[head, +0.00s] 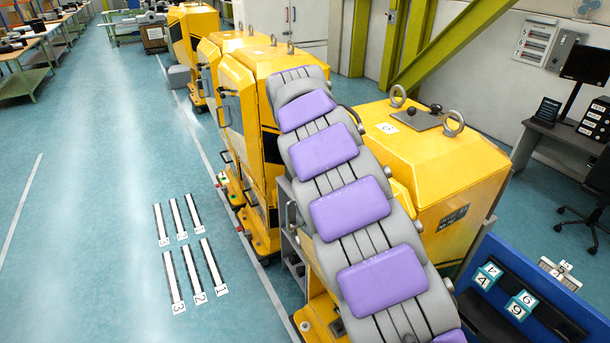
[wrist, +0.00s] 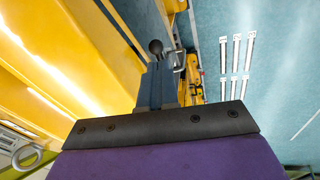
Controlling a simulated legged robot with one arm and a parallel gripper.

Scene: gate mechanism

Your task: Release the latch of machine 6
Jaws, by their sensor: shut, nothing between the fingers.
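A yellow machine (head: 445,165) stands at right in the head view, with a white label (head: 388,128) on top whose number I cannot read surely. In the wrist view a yellow machine body (wrist: 60,75) fills the left side. My gripper (wrist: 157,68) shows there as narrow blue-grey fingers, shut and empty, beyond a dark plate. A round black knob (wrist: 155,47) shows just past the fingertips; I cannot tell whether they touch or whether it is the latch. In the head view my arm hides the gripper and part of the machines.
More yellow machines (head: 235,80) stand in a row behind. A blue panel with numbered cubes (head: 522,305) is at lower right. Numbered white floor strips (head: 195,278) lie on the open floor to the left. A desk (head: 560,150) with a monitor and chair stands at right.

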